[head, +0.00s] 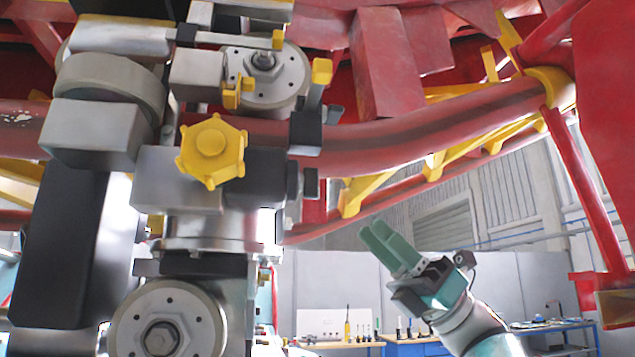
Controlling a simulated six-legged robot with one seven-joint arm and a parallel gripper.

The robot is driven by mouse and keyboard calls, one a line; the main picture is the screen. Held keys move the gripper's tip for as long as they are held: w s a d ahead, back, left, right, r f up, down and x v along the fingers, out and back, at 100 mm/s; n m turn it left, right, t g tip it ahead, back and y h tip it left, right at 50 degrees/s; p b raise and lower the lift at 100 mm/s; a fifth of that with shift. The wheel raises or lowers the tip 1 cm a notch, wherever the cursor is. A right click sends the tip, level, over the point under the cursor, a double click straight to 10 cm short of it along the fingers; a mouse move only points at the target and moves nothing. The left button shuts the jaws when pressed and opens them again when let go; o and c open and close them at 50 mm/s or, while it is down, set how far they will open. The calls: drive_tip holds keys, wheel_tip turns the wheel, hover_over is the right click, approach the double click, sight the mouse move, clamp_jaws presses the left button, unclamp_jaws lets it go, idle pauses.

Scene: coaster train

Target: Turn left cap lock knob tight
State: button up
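A yellow lobed knob (211,145) faces me on the front of a grey metal block (178,195), left of the picture's middle. It looks like the cap lock knob, but I cannot tell how tight it is. My gripper (374,236) is at the lower right, with green fingers pointing up and left. It is apart from the knob, to its right and lower in the picture. The fingers appear close together, and nothing shows between them. Their exact gap cannot be judged from this angle.
Grey wheels (265,75) and dark blocks surround the knob. A thick red rail (400,130) with yellow brackets crosses behind and above my gripper. A red post (590,190) stands at the right. A workbench with tools (400,340) is far back. Open air lies around my gripper.

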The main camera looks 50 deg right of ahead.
sight(318, 180)
drive_tip(key=x, duration=0.7)
drive_tip(key=w+x, duration=0.1)
drive_tip(key=x, duration=0.3)
drive_tip(key=shift+d, duration=0.3)
drive_tip(key=shift+s+a, duration=0.1)
drive_tip(key=shift+s, duration=0.3)
drive_tip(key=shift+w, duration=0.3)
drive_tip(key=shift+c, duration=0.8)
drive_tip(key=shift+s, duration=0.2)
clamp_jaws()
